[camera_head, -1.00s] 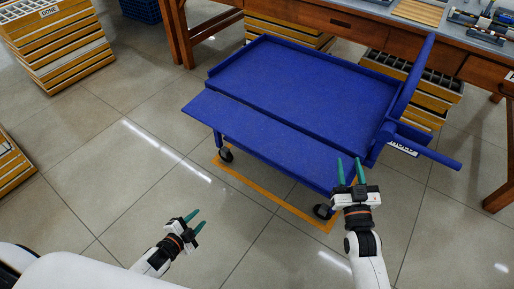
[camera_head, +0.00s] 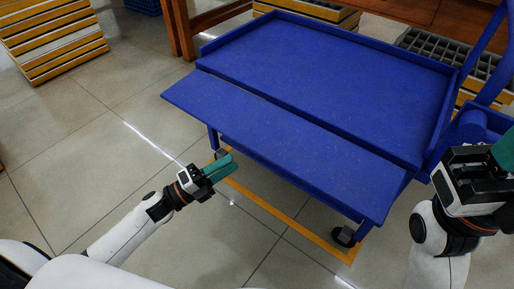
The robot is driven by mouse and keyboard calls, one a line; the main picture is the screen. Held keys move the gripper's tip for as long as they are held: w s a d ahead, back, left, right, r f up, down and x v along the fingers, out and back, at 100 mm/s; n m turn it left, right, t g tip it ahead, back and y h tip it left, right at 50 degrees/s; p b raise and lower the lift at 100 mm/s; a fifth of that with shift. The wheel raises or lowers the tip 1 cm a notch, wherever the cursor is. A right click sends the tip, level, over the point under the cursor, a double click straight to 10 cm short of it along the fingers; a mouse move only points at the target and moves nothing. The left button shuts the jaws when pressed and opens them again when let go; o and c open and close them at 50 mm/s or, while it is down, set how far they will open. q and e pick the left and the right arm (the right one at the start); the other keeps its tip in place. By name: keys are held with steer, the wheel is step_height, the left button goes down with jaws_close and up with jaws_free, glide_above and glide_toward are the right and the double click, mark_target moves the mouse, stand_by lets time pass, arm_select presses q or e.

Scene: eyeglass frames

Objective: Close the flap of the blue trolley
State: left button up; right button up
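The blue trolley (camera_head: 340,65) stands in front of me with its flat blue top bed. Its flap (camera_head: 270,135) is a long blue panel sticking out nearly level along the near side. My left gripper (camera_head: 232,163) has green fingers just below the flap's outer edge in the head view, near its left half. The fingers look close together and overlap, so their opening is unclear. I cannot tell whether they touch the trolley. My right gripper (camera_head: 503,150) is at the right edge, near the trolley's handle end (camera_head: 475,125). Its fingers are mostly cut off by the picture edge.
Orange tape (camera_head: 290,222) marks the floor under the trolley, beside a caster wheel (camera_head: 343,237). A wooden workbench (camera_head: 400,10) stands behind. A stack of wooden drawers (camera_head: 50,40) is at the upper left. The tiled floor at left is clear.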

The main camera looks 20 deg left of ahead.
mark_target(256, 147)
arm_select(q)
steer(key=b+x, duration=0.2)
steer(key=x, duration=0.7)
steer(key=shift+w+d, duration=0.15)
steer(key=shift+w, duration=0.05)
steer(key=shift+c, duration=0.4)
jaws_close()
